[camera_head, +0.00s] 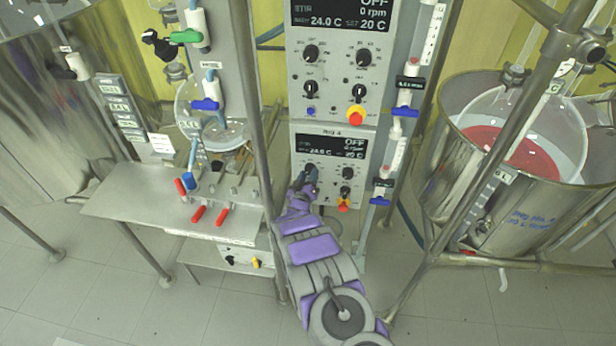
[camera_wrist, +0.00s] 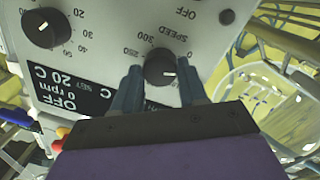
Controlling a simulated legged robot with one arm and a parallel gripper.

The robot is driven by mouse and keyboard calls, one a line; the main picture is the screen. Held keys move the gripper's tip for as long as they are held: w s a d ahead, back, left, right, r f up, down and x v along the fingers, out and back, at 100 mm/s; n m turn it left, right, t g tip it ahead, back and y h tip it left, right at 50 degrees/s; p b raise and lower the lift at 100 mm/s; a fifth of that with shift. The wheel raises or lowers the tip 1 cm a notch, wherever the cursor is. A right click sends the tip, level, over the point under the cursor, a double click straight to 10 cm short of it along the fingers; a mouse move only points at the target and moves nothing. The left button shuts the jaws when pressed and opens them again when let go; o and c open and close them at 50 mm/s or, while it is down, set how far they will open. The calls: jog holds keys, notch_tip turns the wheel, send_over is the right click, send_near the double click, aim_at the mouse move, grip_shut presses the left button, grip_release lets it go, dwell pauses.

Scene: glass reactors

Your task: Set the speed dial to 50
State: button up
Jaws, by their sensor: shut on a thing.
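The speed dial (camera_wrist: 158,62) is a round black knob on a light panel, seen upside down in the wrist view under the word SPEED. Its white mark is at the right side of the knob, and the printed 0 is on the right. My gripper (camera_wrist: 160,76) has one finger on each side of the knob and is shut on it. In the head view my gripper (camera_head: 308,178) reaches the left dial of the lower panel and largely hides it. The display (camera_head: 335,148) reads OFF, 0 rpm and 20 C.
A second dial (camera_wrist: 45,28) with its own scale is beside the speed dial. A red and yellow stop button (camera_head: 344,205) is low on the panel. An upper panel (camera_head: 345,50) has similar dials. A metal post (camera_head: 258,130) stands close left of my arm.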

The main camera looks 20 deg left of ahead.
jog(key=shift+s+f+m+p, duration=0.1)
jog(key=shift+m+p, duration=0.05)
jog(key=shift+m, duration=0.7)
jog(key=shift+s+f+m+p, duration=0.1)
jog(key=shift+m+p, duration=0.05)
jog(key=shift+m, duration=0.7)
jog(key=o, duration=0.8)
jog(key=shift+w+a, duration=0.1)
jog(key=shift+o, duration=1.2)
jog(key=shift+r, duration=0.1)
jog(key=s+d+p, duration=0.2)
jog(key=s+d, duration=0.1)
jog(key=s, duration=1.4)
jog(key=shift+r+p, duration=0.4)
